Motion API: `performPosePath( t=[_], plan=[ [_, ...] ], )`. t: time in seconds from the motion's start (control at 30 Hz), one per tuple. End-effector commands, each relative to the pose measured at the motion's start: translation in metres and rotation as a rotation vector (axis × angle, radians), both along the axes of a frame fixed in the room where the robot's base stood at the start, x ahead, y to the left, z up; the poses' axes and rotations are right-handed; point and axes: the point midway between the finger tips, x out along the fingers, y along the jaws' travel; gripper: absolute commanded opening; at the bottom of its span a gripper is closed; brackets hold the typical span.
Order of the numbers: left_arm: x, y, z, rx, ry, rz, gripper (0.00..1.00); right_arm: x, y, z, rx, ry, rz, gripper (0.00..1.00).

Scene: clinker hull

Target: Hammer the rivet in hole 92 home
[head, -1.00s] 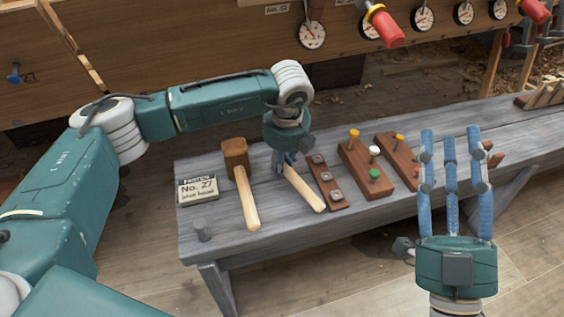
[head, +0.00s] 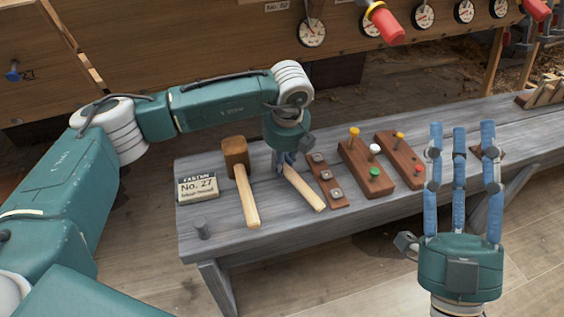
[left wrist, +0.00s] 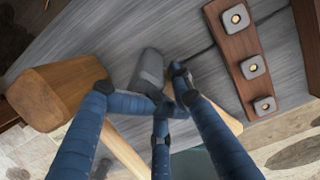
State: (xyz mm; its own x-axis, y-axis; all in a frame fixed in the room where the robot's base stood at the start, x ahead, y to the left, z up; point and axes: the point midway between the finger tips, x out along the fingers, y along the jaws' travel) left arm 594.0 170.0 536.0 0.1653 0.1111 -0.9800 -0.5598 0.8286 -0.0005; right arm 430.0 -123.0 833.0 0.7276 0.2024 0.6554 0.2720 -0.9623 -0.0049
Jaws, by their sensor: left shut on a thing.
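A hammer with a pale wooden handle (head: 306,190) lies on the grey bench beneath my left gripper (head: 287,160). Its dark grey head (left wrist: 150,70) shows between the fingers in the left wrist view. My left gripper is shut on this hammer. A wooden mallet (head: 236,155) lies to its left, untouched. A card (head: 197,188) at the bench's left end reads "No. 27". On the hull, a blue piece (head: 13,72) sits by a mark like 27; a label at the top (head: 277,7) is too small to read surely. My right gripper (head: 461,128) is open and empty, fingers upward.
Right of the hammer, the grey bench (head: 265,235) holds a strip with square plates (head: 326,182) and wooden blocks (head: 366,168) with coloured pegs. Several dials (head: 312,33) and red-handled tools (head: 384,22) are along the hull behind. The bench's front left is mostly clear.

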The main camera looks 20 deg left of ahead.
Motion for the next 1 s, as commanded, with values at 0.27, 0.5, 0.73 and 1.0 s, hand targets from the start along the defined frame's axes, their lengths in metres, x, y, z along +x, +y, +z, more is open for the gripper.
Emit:
performPosePath(
  t=[0.27,0.5,0.73,1.0],
  plan=[
    [0.0,0.0,0.0,-0.001,-0.001,0.0,0.41,0.0,0.0,0.0,0.001,0.0,0.0,0.4],
    [0.0,0.0,-0.001,0.001,0.001,0.0,0.58,0.001,0.0,-0.001,0.001,0.003,0.001,0.4],
    [-0.001,0.001,0.001,0.002,0.004,0.001,0.58,0.003,0.001,-0.003,-0.004,0.023,0.0,0.4],
    [0.0,0.001,0.012,0.001,0.002,0.001,0.58,0.024,0.003,-0.033,-0.048,0.177,-0.009,0.4]
  ],
)
